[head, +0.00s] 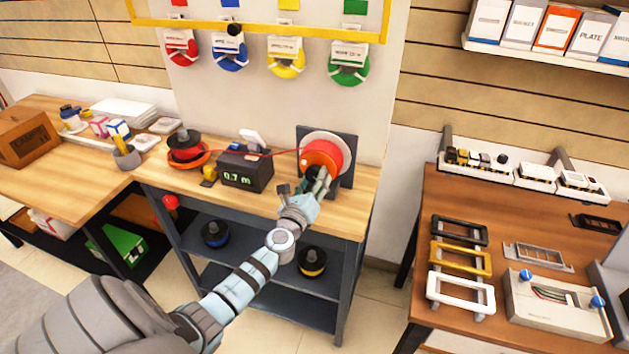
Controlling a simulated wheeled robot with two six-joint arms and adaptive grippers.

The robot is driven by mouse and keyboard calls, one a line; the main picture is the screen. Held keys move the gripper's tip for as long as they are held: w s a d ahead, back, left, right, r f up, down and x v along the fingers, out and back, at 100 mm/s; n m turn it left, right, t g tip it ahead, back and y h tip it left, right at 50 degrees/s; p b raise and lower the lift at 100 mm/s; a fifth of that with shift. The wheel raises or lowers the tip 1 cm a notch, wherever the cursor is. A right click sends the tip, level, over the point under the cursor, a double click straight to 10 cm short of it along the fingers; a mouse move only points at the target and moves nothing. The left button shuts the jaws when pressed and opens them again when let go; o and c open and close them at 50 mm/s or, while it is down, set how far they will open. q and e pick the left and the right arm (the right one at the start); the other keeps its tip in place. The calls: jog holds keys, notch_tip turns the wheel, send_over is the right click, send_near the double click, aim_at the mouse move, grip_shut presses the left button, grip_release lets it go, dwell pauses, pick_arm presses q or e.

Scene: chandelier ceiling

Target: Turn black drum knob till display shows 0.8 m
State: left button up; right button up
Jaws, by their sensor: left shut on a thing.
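The red drum (322,155) with a white rim stands upright on a dark backing plate (348,150) at the right end of the middle bench. My left gripper (321,180) reaches up to the drum's front lower edge and is shut on the black drum knob, which its fingers mostly hide. The dark meter box (245,171) stands left of the drum. Its green display (238,177) reads 0.7 m. A red line runs from the black and red spool (186,146) past the meter to the drum. My right gripper is not in view.
A yellow object (209,174) sits beside the meter. Coloured coils hang on the wall above, including a green one (349,66). A shelf under the bench holds more spools (312,262). A brown table (405,300) with frames stands at right.

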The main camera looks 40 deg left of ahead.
pick_arm(q)
jog(key=shift+f, duration=0.1)
jog(key=o, duration=1.2)
jog(key=shift+c, duration=0.2)
jog(key=v, duration=1.2)
